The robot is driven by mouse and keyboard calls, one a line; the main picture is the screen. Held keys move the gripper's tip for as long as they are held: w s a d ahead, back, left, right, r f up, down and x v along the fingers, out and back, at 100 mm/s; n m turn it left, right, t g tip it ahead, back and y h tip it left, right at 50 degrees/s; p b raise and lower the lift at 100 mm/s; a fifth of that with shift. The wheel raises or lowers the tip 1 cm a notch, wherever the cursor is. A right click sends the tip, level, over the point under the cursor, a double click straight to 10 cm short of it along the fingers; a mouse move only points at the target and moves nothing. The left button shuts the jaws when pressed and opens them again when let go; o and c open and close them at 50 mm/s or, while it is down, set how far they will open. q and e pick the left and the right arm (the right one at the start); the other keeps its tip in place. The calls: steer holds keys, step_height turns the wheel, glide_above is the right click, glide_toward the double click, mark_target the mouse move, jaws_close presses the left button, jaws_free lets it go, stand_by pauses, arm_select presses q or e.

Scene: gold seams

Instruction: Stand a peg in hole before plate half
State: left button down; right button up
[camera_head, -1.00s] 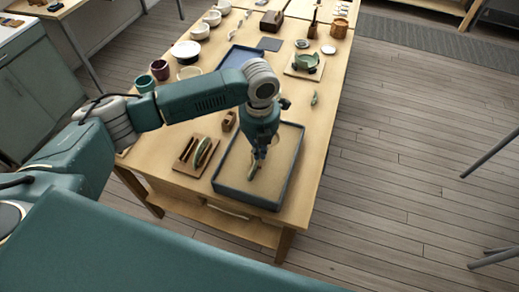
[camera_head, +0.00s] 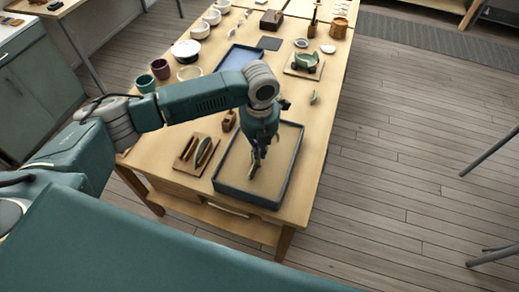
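A wooden board (camera_head: 185,166) lies on the table left of the sand tray. A green plate half (camera_head: 203,153) stands on edge on it, with a brown wooden piece beside it. The peg and the holes are too small to make out. A small brown wooden block (camera_head: 229,121) stands behind the board. My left gripper (camera_head: 254,170) points down inside the tray area, low over the sand. Its fingers are small and partly blend with the sand, so I cannot tell whether they hold anything. My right gripper is not in view.
The blue-rimmed sand tray (camera_head: 247,201) fills the table's near right corner. Cups, including a dark red one (camera_head: 160,69), stand at the left edge. A green bowl (camera_head: 306,60) sits on a board farther back.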

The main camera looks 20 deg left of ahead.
arm_select(q)
steer(key=shift+f, duration=0.4)
steer(key=shift+f+b, duration=0.35)
steer(key=shift+f, duration=0.4)
stand_by(0.6)
stand_by(0.6)
steer(key=shift+r, duration=0.1)
steer(key=shift+r+p, duration=2.55)
steer(key=shift+p, duration=0.05)
steer(key=shift+f+m+b, duration=0.5)
steer(key=shift+f+m, duration=0.2)
steer(key=shift+f, duration=0.3)
steer(key=shift+f, duration=0.15)
